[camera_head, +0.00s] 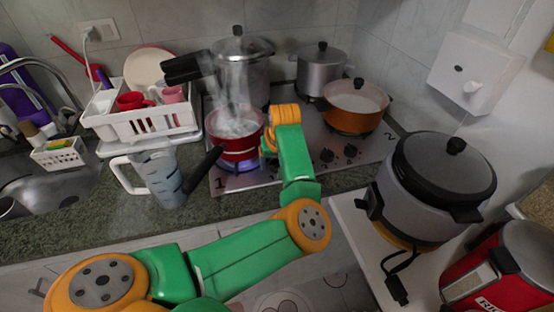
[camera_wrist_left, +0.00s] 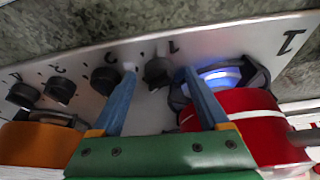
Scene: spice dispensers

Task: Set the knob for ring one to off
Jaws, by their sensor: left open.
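The knob for ring one (camera_wrist_left: 158,71) is dark and round. In the left wrist view it sits between the two blue-grey fingers of my open left gripper (camera_wrist_left: 160,70), with a gap on each side. I cannot tell how far the fingers reach down beside it. A blue flame (camera_wrist_left: 222,75) burns at ring one, beside the red pot (camera_wrist_left: 250,120). In the head view the steaming red pot (camera_head: 237,145) stands over the flame on the stove's front left. My left wrist hides the knob and my fingertips there. My right gripper is out of view.
Other knobs (camera_wrist_left: 104,80) line the stove panel (camera_wrist_left: 140,48) beside ring one's knob. The red pot's dark handle (camera_head: 203,168) points towards a clear jug (camera_head: 160,175). An orange pot (camera_head: 355,110) and a rice cooker (camera_head: 440,185) stand right of my arm.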

